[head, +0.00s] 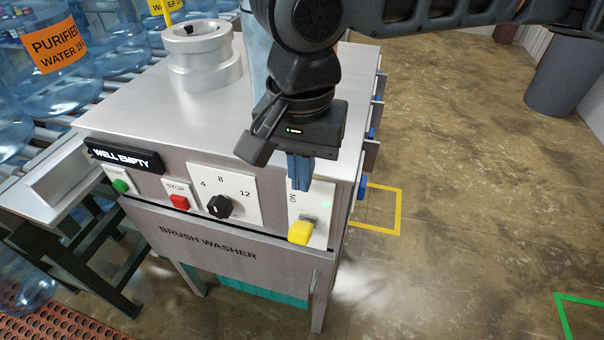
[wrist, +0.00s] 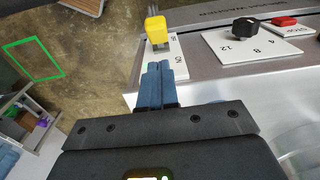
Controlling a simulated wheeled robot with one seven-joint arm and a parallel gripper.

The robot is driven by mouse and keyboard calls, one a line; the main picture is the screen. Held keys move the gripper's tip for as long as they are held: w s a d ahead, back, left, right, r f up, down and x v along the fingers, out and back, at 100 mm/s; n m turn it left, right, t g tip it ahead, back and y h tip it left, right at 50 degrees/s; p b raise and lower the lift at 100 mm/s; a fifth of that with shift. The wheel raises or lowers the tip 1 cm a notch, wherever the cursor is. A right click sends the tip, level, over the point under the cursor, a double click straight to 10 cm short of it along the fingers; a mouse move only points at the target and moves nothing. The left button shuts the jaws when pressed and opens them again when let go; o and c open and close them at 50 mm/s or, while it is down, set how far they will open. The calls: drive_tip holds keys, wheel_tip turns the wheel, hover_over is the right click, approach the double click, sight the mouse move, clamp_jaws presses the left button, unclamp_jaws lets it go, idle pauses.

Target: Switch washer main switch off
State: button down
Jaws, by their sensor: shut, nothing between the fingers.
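The washer main switch is a yellow-capped lever (head: 300,232) on a white plate (head: 321,228) at the right end of the washer's front panel. A faint green light and rotated lettering reading ON show on the plate above the lever. The yellow cap (wrist: 157,31) also shows in the wrist view, just beyond my fingertips. My gripper (head: 299,187) is shut and empty, with its blue fingers pointing down in front of the plate's upper part. In the wrist view, my gripper (wrist: 158,66) appears close to the lever; I cannot tell whether they touch.
A black dial (head: 219,206), red stop button (head: 179,201) and green start button (head: 121,186) lie left along the panel. A WELL EMPTY sign (head: 124,155) sits above them. Blue water jugs (head: 60,85) stand at the far left.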

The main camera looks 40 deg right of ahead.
sight(302, 223)
wheel_tip(302, 223, down, 8)
drive_tip(key=shift+d+r, duration=0.1)
idle(0.7)
